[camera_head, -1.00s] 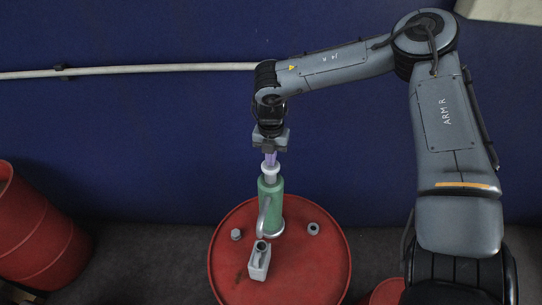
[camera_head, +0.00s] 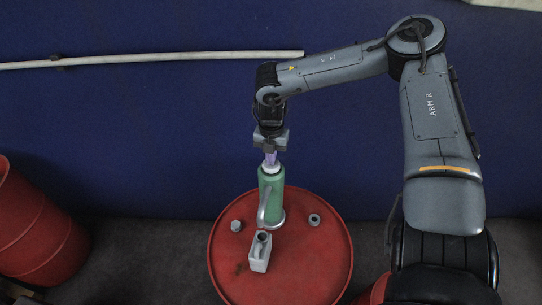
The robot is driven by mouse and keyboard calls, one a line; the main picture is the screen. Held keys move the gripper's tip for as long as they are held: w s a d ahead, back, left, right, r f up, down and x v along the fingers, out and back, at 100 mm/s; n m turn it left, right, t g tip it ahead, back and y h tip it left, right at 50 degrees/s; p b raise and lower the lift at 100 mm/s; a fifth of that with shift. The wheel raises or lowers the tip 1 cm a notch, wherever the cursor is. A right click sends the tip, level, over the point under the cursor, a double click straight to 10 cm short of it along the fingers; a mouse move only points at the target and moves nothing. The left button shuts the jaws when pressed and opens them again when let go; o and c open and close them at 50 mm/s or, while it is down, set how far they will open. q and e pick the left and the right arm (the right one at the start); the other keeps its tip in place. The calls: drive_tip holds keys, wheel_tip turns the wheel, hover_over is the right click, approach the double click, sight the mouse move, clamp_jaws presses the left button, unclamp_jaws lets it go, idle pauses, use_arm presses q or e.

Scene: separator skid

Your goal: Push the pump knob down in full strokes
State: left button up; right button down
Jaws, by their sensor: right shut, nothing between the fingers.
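The green pump (camera_head: 272,196) stands upright on a red drum (camera_head: 317,270), with a curved grey spout on its left side. Its pale knob (camera_head: 271,168) sits low at the top of the green body. My right gripper (camera_head: 270,159) comes from above, shut and empty, with its fingertips at the knob; they appear to touch it. A small grey can (camera_head: 260,252) with an open dark neck stands on the drum below the spout. My left gripper is not in view.
A small grey cap or fitting (camera_head: 236,226) lies on the drum to the left of the pump, and a grey nut (camera_head: 314,220) lies to the right. Another red drum (camera_head: 35,235) stands at the far left. A pale pipe (camera_head: 150,60) runs along the blue wall.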

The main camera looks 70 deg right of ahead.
drive_tip(key=shift+s+d+f, duration=0.15)
drive_tip(key=shift+f, duration=0.25)
drive_tip(key=shift+r, duration=0.1)
wheel_tip(320, 180, up, 5)
drive_tip(key=p, duration=0.3)
drive_tip(key=shift+f+p, duration=0.2)
drive_tip(key=shift+p, duration=0.1)
wheel_tip(320, 180, up, 10)
drive_tip(key=b, duration=0.2)
drive_tip(key=shift+w, duration=0.2)
drive_tip(key=shift+a, duration=0.25)
